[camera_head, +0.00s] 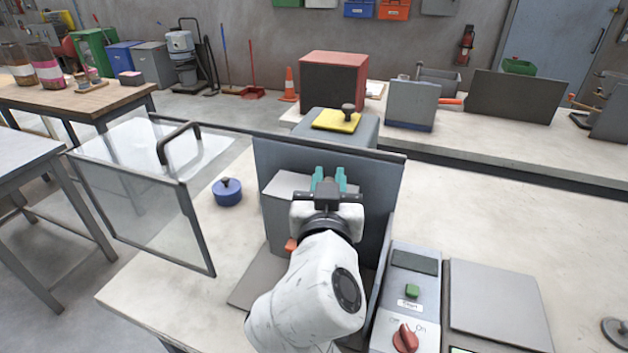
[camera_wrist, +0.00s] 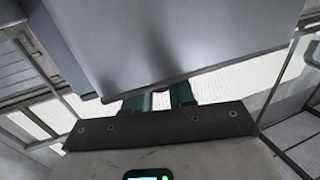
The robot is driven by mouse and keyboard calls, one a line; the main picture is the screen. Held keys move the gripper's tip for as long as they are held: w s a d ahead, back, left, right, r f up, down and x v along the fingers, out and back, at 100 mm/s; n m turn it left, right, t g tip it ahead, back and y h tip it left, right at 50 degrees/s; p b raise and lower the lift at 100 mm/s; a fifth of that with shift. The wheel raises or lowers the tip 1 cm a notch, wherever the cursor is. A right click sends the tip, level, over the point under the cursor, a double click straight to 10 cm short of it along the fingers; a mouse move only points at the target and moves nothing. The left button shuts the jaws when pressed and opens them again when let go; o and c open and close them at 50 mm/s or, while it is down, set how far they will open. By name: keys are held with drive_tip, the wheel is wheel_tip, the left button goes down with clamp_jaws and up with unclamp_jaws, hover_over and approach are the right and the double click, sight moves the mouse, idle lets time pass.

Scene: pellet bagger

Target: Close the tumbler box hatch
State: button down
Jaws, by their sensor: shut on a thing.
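A clear framed panel with a dark handle (camera_head: 180,140), apparently the hatch, stands swung out at the left in the head view (camera_head: 140,205). It is joined by a dark bar to a grey open box (camera_head: 375,180). My gripper (camera_head: 329,180) is at the box's grey upright wall, well to the right of the handle and apart from it. In the wrist view, my gripper's teal fingers (camera_wrist: 160,99) run behind a large grey surface (camera_wrist: 170,40) that hides their tips. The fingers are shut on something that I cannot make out.
A blue round weight (camera_head: 228,192) stands on the table between the clear panel and box. A control box with a red knob (camera_head: 405,338) and green button is right of my arm. A grey case with a yellow pad (camera_head: 337,120) stands behind the box.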

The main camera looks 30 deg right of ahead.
drive_tip(key=shift+s+d+r, duration=0.1)
drive_tip(key=shift+s+r, duration=0.05)
drive_tip(key=shift+r, duration=0.25)
drive_tip(key=c, duration=1)
unclamp_jaws()
drive_tip(key=b+v, duration=0.1)
drive_tip(key=v, duration=0.4)
drive_tip(key=b+v, duration=0.1)
drive_tip(key=v, duration=0.4)
drive_tip(key=shift+s+f, duration=0.25)
drive_tip(key=shift+s, duration=0.05)
